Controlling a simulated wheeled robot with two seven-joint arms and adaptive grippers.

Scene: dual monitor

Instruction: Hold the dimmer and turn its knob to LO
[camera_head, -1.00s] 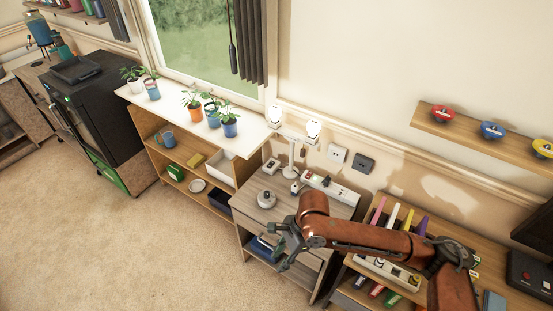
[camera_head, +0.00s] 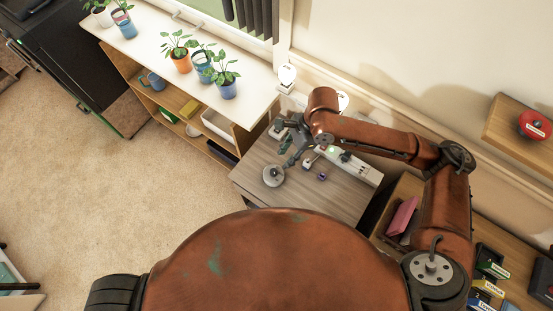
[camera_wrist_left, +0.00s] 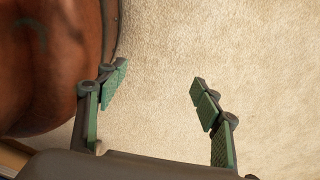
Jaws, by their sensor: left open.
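A round grey dimmer with a knob on top (camera_head: 273,176) stands on the wooden side table (camera_head: 240,175), near its front left. Its markings are too small to read. My right gripper (camera_head: 290,153) hangs over the table just behind and to the right of the dimmer, and looks apart from it. Its fingers are small and dark, so I cannot tell whether they are open or shut. My left gripper (camera_wrist_left: 158,95) is open and empty in the left wrist view, above bare carpet. The left arm does not show in the head view.
A white power strip (camera_head: 350,165) and a small purple item (camera_head: 322,177) lie on the table. A lit lamp (camera_head: 287,75) stands behind. A white-topped shelf with potted plants (camera_head: 228,85) is at left. The carpet (camera_head: 130,190) is clear.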

